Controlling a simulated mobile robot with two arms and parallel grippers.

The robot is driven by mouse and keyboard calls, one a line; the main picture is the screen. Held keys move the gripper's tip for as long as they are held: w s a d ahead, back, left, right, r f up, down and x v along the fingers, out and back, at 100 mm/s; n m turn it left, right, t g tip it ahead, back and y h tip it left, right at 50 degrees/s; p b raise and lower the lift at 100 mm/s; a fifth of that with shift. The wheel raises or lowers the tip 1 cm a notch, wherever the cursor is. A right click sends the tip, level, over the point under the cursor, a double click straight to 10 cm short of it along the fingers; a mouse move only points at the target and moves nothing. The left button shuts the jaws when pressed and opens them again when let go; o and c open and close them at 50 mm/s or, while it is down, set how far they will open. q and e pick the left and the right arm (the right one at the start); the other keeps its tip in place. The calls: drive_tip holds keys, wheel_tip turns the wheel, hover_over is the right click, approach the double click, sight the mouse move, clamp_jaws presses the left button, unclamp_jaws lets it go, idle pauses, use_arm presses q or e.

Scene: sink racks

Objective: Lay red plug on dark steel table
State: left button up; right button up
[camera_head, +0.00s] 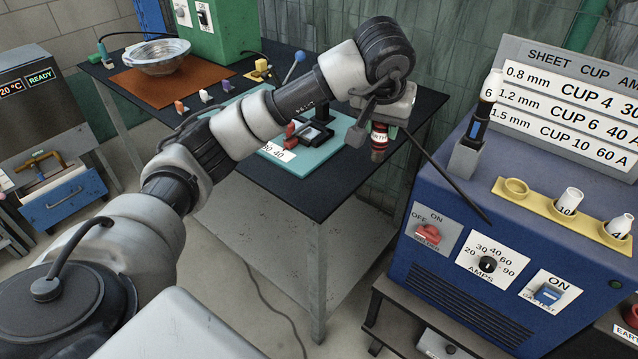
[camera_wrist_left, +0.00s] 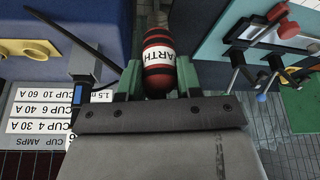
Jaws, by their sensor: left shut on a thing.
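The red plug (camera_head: 379,141) has dark bands and a white label reading "ARTH" in the wrist view (camera_wrist_left: 159,62). My left gripper (camera_head: 384,120) is shut on it, with a green finger on each side in the wrist view (camera_wrist_left: 159,78). In the head view the plug hangs by the right edge of the dark steel table (camera_head: 338,192). In the wrist view it shows against the gap between the table and the blue machine. Its height above the table is hard to tell. My right gripper is in neither view.
On the table are a teal mat (camera_head: 262,138) with a clamp, a brown mat (camera_head: 131,90) with a metal bowl (camera_head: 157,60), and several small coloured pieces. The blue machine (camera_head: 400,262) stands close on the right. The table's near right corner looks bare.

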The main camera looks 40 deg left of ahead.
use_arm(q)
drive_tip(key=s+a+f, duration=0.1)
drive_tip(key=a+f, duration=0.2)
drive_tip(key=s+a+f, duration=0.1)
drive_tip(key=a+f, duration=0.2)
drive_tip(key=f, duration=0.1)
drive_tip(key=s+a+f+p, duration=0.1)
drive_tip(key=s+a+f, duration=0.1)
drive_tip(key=a+f, duration=0.1)
drive_tip(key=shift+s+a+f, duration=0.1)
drive_tip(key=shift+a+f, duration=0.15)
drive_tip(key=shift+a, duration=0.35)
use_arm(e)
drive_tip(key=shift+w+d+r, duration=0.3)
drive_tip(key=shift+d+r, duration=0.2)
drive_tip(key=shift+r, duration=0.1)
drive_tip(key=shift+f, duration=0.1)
use_arm(q)
drive_tip(key=shift+f, duration=0.2)
drive_tip(key=o, duration=1)
drive_tip(key=shift+c, duration=0.2)
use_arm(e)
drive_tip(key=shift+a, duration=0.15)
use_arm(q)
drive_tip(key=shift+r, duration=0.1)
